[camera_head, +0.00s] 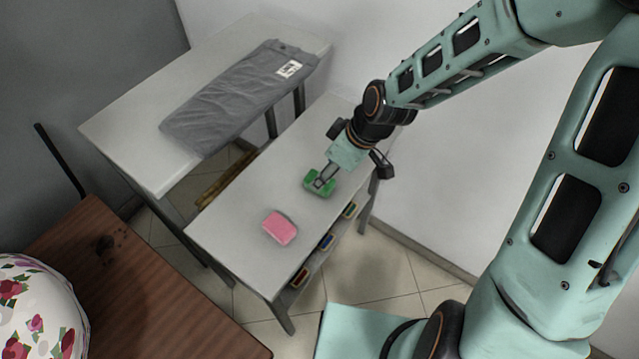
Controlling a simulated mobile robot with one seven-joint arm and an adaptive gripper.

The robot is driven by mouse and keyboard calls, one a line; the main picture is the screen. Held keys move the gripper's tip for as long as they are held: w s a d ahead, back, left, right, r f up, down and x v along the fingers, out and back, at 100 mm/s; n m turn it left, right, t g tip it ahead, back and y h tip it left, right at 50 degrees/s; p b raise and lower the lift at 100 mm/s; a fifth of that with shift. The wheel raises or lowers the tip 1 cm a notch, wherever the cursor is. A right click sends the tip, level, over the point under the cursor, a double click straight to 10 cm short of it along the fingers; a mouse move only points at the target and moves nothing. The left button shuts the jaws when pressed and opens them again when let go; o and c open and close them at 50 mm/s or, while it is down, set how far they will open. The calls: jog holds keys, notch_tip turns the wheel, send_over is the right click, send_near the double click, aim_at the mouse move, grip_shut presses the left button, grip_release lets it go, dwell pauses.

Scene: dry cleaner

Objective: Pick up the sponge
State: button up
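A pink, rounded block (280,228) that looks like a sponge lies on the grey-white table (228,222), near its front end. A small green object (312,190) lies farther back on the same table; it could also be a sponge, and I cannot tell for sure. My gripper (323,180) points down at the green object, with its fingertips over or against it. The fingers hide part of it. The view is too small to show whether they are closed on it. The pink block is apart from my gripper.
A second white table (150,110) at the left holds folded grey trousers (235,95) with a white tag. A lower shelf under the near table holds several small coloured items. A brown wooden surface (130,290) with a floral item (35,310) is at lower left. White wall behind.

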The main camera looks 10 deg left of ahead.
jog(key=x, duration=0.2)
jog(key=b+x, duration=0.1)
jog(key=x, duration=0.1)
jog(key=shift+s, duration=0.3)
jog(key=shift+w+a+f, duration=0.15)
jog(key=shift+a+f, duration=0.1)
jog(key=shift+f, duration=0.3)
jog(key=c, duration=0.9)
